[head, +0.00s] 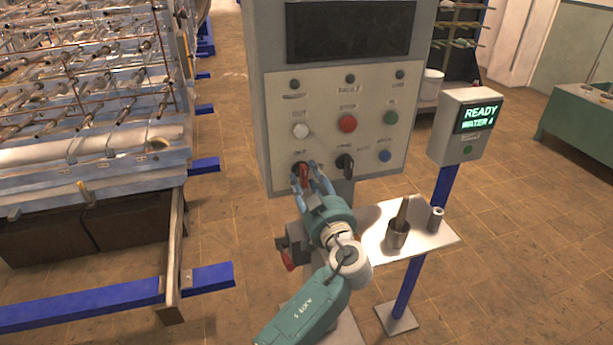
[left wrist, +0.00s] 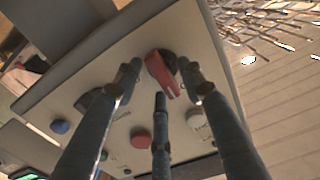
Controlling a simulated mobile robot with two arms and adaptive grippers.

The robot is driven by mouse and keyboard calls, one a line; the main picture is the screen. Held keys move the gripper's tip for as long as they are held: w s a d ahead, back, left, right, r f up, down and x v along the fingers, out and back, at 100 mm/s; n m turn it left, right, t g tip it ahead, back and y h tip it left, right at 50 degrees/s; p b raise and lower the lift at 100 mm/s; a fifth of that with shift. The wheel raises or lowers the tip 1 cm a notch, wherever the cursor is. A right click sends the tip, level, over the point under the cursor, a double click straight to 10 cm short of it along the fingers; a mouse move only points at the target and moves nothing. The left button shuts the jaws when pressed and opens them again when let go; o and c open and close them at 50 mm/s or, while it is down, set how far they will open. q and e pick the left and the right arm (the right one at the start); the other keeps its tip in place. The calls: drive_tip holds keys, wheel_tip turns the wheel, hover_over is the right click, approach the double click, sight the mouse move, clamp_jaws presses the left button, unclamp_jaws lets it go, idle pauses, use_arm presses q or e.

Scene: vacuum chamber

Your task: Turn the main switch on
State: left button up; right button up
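The main switch is a red rotary handle (head: 303,171) on a dark round base, low on the left of the grey control panel (head: 330,110). It also shows in the left wrist view (left wrist: 160,70). My left gripper (head: 312,178) is right at it in the head view and hides part of it. In the left wrist view its three blue-grey fingers (left wrist: 160,78) are spread around the red handle, with small gaps visible, so it looks open. Whether any fingertip touches the handle is hard to tell. My right gripper is not in view.
A black rotary switch (head: 345,164) sits just right of the red one. White (head: 300,131), red (head: 347,124), green (head: 390,118) and blue (head: 385,156) buttons are nearby. A small table (head: 440,238) holds a cup. A display box (head: 463,145) reads "READY".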

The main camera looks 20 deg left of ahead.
use_arm(q)
drive_tip(key=shift+d, duration=0.1)
drive_tip(key=shift+c, duration=0.2)
drive_tip(key=shift+s, duration=0.1)
drive_tip(key=c, duration=0.4)
clamp_jaws()
drive_tip(key=shift+f+m+b, duration=0.15)
drive_tip(key=shift+m+b, duration=0.65)
drive_tip(key=shift+m, duration=0.3)
drive_tip(key=m+b, duration=0.1)
drive_tip(key=m, duration=0.3)
drive_tip(key=shift+m, duration=0.3)
drive_tip(key=m, duration=0.2)
drive_tip(key=shift+m, duration=1.3)
drive_tip(key=m+p, duration=0.1)
drive_tip(key=m, duration=0.1)
drive_tip(key=m+p, duration=0.1)
drive_tip(key=m, duration=0.1)
drive_tip(key=m+p, duration=0.1)
drive_tip(key=m, duration=0.1)
drive_tip(key=shift+a, duration=0.25)
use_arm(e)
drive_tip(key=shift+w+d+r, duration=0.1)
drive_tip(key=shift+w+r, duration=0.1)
use_arm(q)
drive_tip(key=shift+m, duration=0.4)
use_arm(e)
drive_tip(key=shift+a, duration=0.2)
